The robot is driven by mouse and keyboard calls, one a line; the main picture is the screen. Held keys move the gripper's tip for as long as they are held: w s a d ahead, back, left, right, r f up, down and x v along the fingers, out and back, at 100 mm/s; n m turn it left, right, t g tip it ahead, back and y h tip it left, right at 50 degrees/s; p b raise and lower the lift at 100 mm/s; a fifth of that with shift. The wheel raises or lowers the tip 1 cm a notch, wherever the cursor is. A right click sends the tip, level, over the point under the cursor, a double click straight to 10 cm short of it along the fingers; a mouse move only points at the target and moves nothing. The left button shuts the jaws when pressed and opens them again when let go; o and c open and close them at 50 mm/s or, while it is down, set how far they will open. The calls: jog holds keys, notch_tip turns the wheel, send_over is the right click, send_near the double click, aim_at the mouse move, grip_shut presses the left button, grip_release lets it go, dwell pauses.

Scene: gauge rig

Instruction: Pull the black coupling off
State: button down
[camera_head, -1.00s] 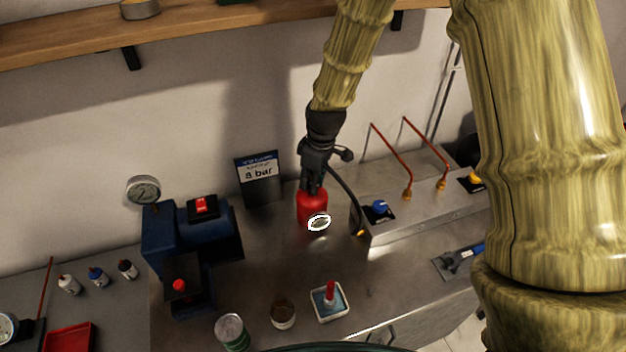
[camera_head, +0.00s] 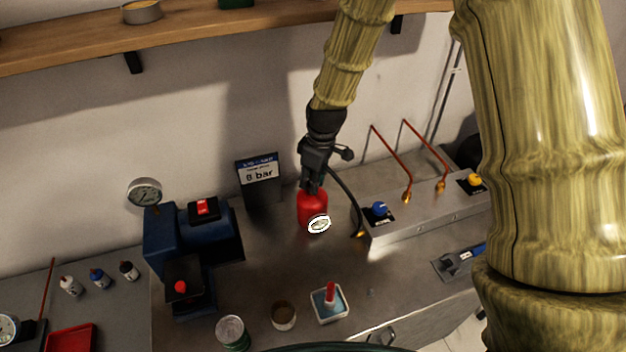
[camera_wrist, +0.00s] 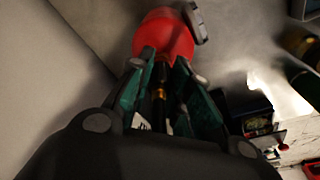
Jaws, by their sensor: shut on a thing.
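A red vessel (camera_head: 312,203) stands on the steel bench near the middle of the head view, with a round white-faced gauge (camera_head: 319,224) on its front. My gripper (camera_head: 312,186) points down at the top of the vessel. In the wrist view my gripper's green fingers (camera_wrist: 163,62) are closed on a narrow dark piece with a brass-coloured band (camera_wrist: 160,80), which I take to be the black coupling. The red vessel (camera_wrist: 165,35) lies just beyond the fingertips. I cannot tell whether the coupling and vessel are joined. The fingers largely hide the coupling in the head view.
A black hose (camera_head: 348,197) curves beside my gripper to the metal manifold (camera_head: 420,228) on the right, which carries knobs and copper pipes. An "8 bar" sign (camera_head: 260,170) stands behind left. A blue machine (camera_head: 190,240) is left. Cans and a small tray (camera_head: 328,304) stand in front.

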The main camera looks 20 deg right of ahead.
aim_at(311, 173)
jog(key=shift+r+p, duration=1.35)
jog(key=shift+r, duration=0.7)
